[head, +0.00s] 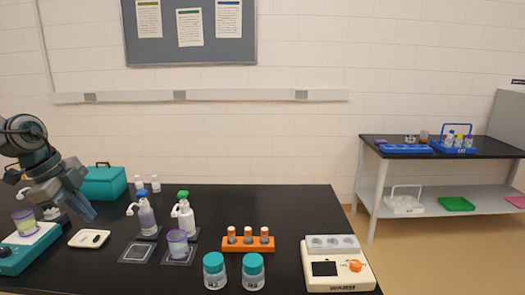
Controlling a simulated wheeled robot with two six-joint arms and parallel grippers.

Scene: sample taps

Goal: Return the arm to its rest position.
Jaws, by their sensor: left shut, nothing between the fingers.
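My left gripper (86,207) is at the left of the head view, on the arm that comes in from the left. It is shut and empty. It hangs above the black bench, over the area between the teal device and the teal case. Its fingers point down and to the right. My right gripper is not in the head view.
The black bench (330,211) holds a teal case (105,181), a teal scale (27,247), a white tray (89,239), pump bottles (185,216), a purple-banded cup (178,243), an orange rack (248,244), teal-lidded jars (214,272) and a warmer (338,272). A side table (487,154) stands right.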

